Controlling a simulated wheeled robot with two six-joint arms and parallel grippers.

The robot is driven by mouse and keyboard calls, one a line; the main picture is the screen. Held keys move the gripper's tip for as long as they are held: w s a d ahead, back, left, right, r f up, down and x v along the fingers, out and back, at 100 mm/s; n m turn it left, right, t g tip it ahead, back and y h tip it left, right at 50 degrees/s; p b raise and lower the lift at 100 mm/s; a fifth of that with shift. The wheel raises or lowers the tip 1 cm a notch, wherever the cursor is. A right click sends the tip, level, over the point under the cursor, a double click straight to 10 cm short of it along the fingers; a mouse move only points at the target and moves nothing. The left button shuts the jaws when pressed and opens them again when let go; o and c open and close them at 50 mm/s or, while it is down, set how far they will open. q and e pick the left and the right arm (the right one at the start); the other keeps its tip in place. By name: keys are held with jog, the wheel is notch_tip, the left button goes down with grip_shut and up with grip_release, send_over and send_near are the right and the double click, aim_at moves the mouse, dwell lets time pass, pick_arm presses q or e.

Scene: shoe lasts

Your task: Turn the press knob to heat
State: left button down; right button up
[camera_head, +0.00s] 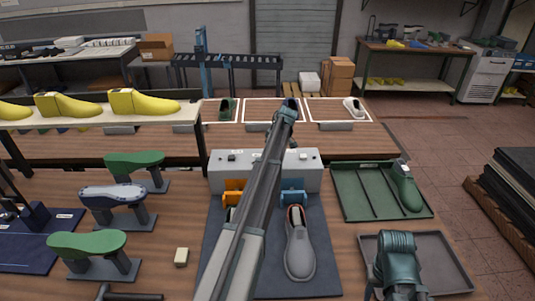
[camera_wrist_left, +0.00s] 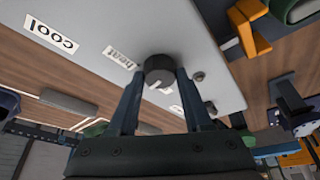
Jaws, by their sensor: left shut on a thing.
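The press (camera_head: 225,178) is a pale grey box at the middle of the table; my left arm crosses in front of it in the head view. In the left wrist view, its panel (camera_wrist_left: 90,15) carries a "cool" label (camera_wrist_left: 53,36) and a "heat" label (camera_wrist_left: 122,58). The dark round knob (camera_wrist_left: 159,66) has a white mark on its face, whose exact aim I cannot tell. My left gripper (camera_wrist_left: 158,78) is shut on the knob, one finger on each side. My right gripper (camera_head: 397,285) is at the lower right, over the grey tray; its fingers are unclear.
A grey shoe (camera_head: 299,250) lies on the dark mat (camera_head: 325,270) before the press, near orange (camera_head: 233,185) and blue (camera_head: 293,185) parts. A green tray (camera_head: 350,195) holds a green last (camera_head: 405,186). Lasts on stands (camera_head: 88,244) are at left.

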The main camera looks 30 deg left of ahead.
pick_arm(q)
jog(key=m+t, duration=0.1)
jog(key=m, duration=0.1)
jog(key=m+t, duration=0.1)
jog(key=m, duration=0.2)
jog(key=shift+s, duration=0.2)
jog(key=m+h, duration=0.1)
jog(key=m, duration=0.1)
jog(key=m+t, duration=0.1)
jog(key=m, duration=0.2)
jog(key=shift+a+m+h, duration=0.15)
jog(key=shift+m+h, duration=0.15)
jog(key=shift+h, duration=0.1)
jog(key=shift+c, duration=1.6)
grip_release()
jog(key=p+v, duration=1.2)
jog(key=v, duration=0.1)
jog(key=shift+s+r+p, duration=0.35)
jog(key=shift+s+p, duration=0.05)
